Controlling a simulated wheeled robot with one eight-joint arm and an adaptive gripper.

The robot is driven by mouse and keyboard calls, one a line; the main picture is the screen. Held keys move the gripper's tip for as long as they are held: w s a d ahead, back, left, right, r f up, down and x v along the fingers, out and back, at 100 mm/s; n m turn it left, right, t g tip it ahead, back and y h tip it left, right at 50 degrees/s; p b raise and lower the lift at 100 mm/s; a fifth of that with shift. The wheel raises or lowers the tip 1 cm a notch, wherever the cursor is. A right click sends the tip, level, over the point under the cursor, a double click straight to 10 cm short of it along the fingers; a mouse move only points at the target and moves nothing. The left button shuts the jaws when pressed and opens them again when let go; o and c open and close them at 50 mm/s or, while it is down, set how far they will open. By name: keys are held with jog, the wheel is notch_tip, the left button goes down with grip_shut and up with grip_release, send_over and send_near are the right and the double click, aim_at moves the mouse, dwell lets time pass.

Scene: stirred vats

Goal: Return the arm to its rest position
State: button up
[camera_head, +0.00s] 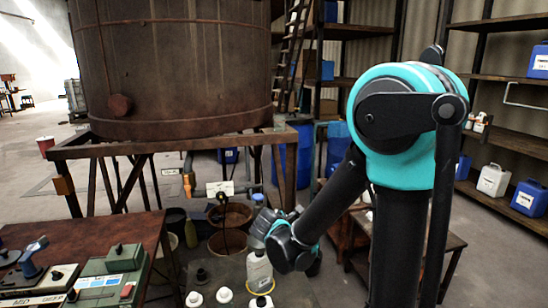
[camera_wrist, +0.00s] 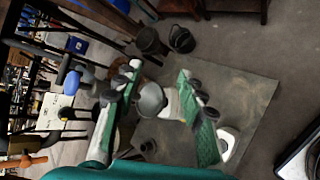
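My arm reaches forward and down in the head view, its teal-and-black elbow large at the right. My gripper (camera_head: 268,228) hangs low over the floor mat, partly hidden by its own wrist. In the wrist view my gripper (camera_wrist: 160,112) has its two green-padded fingers spread apart. A grey rounded thing (camera_wrist: 151,99) and a white container (camera_wrist: 171,104) show in the gap between them; I see no finger closed on either. A white bottle (camera_head: 260,272) stands just below the gripper in the head view.
A large rusty vat (camera_head: 175,65) stands on a metal frame at the back left. A bench with control boxes (camera_head: 112,275) is at the front left. Several white-capped containers, buckets (camera_head: 229,242) and a low table (camera_head: 440,240) surround the arm. Shelves (camera_head: 510,130) line the right.

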jog(key=s+d+f+m+g, duration=0.2)
jog(key=s+d+m, duration=0.4)
jog(key=d, duration=0.1)
jog(key=s+d+f+m+g, duration=0.3)
jog(key=s+d+m, duration=0.3)
jog(key=s+d+f+m+g+y, duration=0.1)
jog(key=s+f+m+y, duration=0.1)
jog(key=s+m, duration=0.7)
jog(key=shift+s+d+f+g+y, duration=0.2)
jog(key=shift+d+g+y, duration=0.15)
jog(key=shift+y, duration=0.25)
